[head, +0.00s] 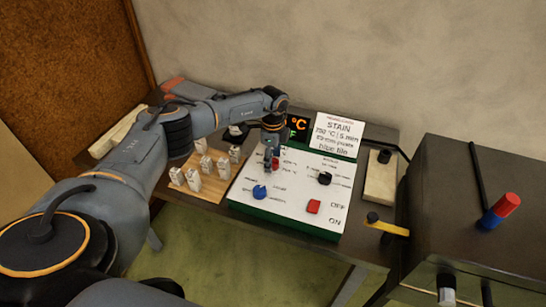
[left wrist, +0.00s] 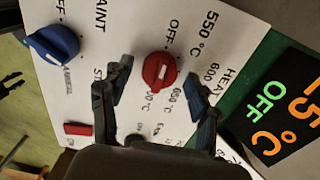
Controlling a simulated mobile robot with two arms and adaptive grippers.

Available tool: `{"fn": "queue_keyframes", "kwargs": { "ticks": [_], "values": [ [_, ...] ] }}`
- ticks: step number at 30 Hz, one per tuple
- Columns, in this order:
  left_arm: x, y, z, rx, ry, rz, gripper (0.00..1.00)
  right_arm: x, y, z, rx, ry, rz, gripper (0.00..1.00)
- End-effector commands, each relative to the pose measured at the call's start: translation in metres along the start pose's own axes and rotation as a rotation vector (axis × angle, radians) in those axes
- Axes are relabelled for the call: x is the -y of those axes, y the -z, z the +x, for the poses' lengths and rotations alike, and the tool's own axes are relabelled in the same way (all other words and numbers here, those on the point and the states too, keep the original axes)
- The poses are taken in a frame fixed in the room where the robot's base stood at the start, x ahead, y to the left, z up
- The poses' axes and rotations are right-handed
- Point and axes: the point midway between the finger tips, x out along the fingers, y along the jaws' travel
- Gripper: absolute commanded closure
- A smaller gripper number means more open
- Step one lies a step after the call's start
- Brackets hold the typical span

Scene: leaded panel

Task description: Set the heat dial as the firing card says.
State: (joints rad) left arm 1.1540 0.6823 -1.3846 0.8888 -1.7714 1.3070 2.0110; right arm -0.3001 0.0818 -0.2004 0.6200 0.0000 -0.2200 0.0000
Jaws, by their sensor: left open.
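The red heat dial (left wrist: 159,70) sits on the white face of the control panel (head: 246,200). It has a short white mark, and OFF, 550, 600, 650 and 700 °C labels are around it. In the head view the red dial (head: 275,163) is partly hidden by my left gripper (head: 271,150). In the left wrist view my gripper (left wrist: 158,84) is open, its fingers on either side of the dial; I cannot tell whether they touch it. The firing card (head: 336,133) stands behind the panel; it reads STAIN and seemingly 700 °C, small and blurred.
A blue knob (head: 259,192), a black knob (head: 324,178) and a red switch (head: 313,206) share the panel. A display (head: 298,127) shows OFF in the wrist view. Several pale pieces (head: 194,179) stand at left on a wooden board. A dark kiln-like box (head: 470,190) stands right.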

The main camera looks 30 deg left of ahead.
Motion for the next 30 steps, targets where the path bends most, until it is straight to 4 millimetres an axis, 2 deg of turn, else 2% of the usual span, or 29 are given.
{"fn": "queue_keyframes", "kwargs": {
  "ticks": [11, 18, 19, 30],
  "values": [
    [0.0, 0.0001, 0.0055, 0.0, 0.001, 0.001, 0.41, 0.0004, 0.0, -0.0008, 0.0, 0.0, 0.0, 0.6],
    [0.0, 0.0, 0.0052, 0.0, 0.0, 0.001, 0.9, 0.0014, 0.0002, -0.0007, 0.0, 0.002, 0.001, 0.6],
    [0.0, 0.0, 0.0052, 0.0, 0.001, 0.001, 0.93, 0.0016, 0.0003, -0.0007, 0.0, 0.002, 0.001, 0.6],
    [0.0001, 0.0, 0.0056, 0.0, 0.001, 0.054, 0.93, 0.0027, 0.0003, 0.0016, -0.001, 0.003, 0.002, 0.6]
  ]
}}
